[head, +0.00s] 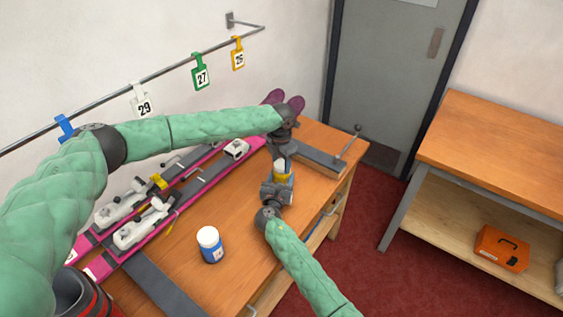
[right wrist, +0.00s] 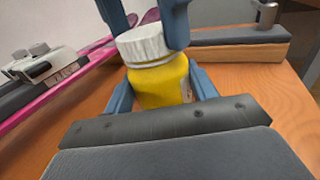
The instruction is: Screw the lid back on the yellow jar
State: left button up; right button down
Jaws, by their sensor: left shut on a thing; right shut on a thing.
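The yellow jar (right wrist: 162,85) stands upright between the fingers of my right gripper (right wrist: 160,90), which is shut on its body. In the head view the jar (head: 283,177) is mostly hidden by my grippers. The white ribbed lid (right wrist: 143,46) sits at the top of the jar, over its neck. I cannot tell whether its threads are engaged. My left gripper (right wrist: 145,22) comes from above and is shut on the lid, one finger on each side. In the head view my left gripper (head: 282,156) is directly above my right gripper (head: 277,188).
A blue jar with a white lid (head: 210,246) stands on the wooden bench (head: 240,205). Pink skis with bindings (head: 142,235) lie along the bench at the left. Numbered tags (head: 201,76) hang from a wall rail. An orange box (head: 502,248) is on the right shelf.

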pick_arm(q)
jog(key=shift+w+d+r, duration=0.1)
jog(key=shift+r, duration=0.05)
jog(key=o, duration=0.9)
jog(key=shift+o, duration=0.2)
jog(key=shift+r, duration=2.15)
jog(key=shift+c, duration=0.2)
